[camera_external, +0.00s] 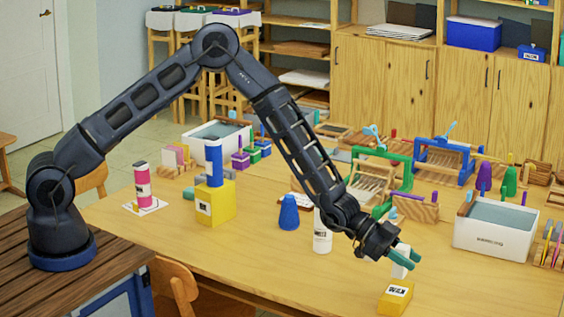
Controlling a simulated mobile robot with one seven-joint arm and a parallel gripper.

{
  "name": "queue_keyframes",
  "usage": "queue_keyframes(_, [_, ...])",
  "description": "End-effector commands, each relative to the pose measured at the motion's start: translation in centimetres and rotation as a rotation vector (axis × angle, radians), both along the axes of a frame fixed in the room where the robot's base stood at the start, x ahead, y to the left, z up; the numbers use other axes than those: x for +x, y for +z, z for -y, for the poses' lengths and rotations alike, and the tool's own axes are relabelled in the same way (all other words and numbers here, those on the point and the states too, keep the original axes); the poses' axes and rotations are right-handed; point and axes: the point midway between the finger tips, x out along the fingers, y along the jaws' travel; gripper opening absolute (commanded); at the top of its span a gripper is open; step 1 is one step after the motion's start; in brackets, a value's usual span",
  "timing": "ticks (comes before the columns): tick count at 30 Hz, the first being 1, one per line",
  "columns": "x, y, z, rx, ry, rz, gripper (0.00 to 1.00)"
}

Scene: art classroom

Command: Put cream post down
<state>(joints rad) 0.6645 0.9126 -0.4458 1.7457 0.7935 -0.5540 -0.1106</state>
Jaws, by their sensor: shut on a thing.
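My gripper (405,258), with teal fingers, is low over the front right of the table and shut on the cream post (400,270). The post is small and pale, and the fingers hide part of it. Its lower end is directly above or on a yellow block (396,298) with a white label reading WAX. I cannot tell whether post and block touch.
A white bottle (322,238) and a blue cone (289,213) stand left of my gripper. A larger yellow box (215,204) bears a blue cylinder (214,163). A white basin (494,231) stands at right. The table's front middle (300,270) is clear.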

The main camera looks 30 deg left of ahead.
Motion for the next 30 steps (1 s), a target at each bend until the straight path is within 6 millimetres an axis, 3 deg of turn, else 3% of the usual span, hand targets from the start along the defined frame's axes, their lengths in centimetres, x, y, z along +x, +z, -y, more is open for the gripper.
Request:
queue_keyframes(5, [0.0,-1.0,0.0,-0.001,0.000,-0.001,0.04])
queue_keyframes(12, [0.0,-4.1,0.0,-0.001,0.000,0.001,0.04])
queue_keyframes(24, [0.0,-4.6,0.0,-0.001,0.000,0.000,0.04])
queue_keyframes(25, [0.0,-4.6,0.0,-0.001,0.000,0.000,0.33])
queue_keyframes(28, [0.0,-4.6,0.0,-0.001,0.000,0.001,0.51])
queue_keyframes(30, [0.0,-4.6,0.0,-0.001,0.000,0.000,0.51])
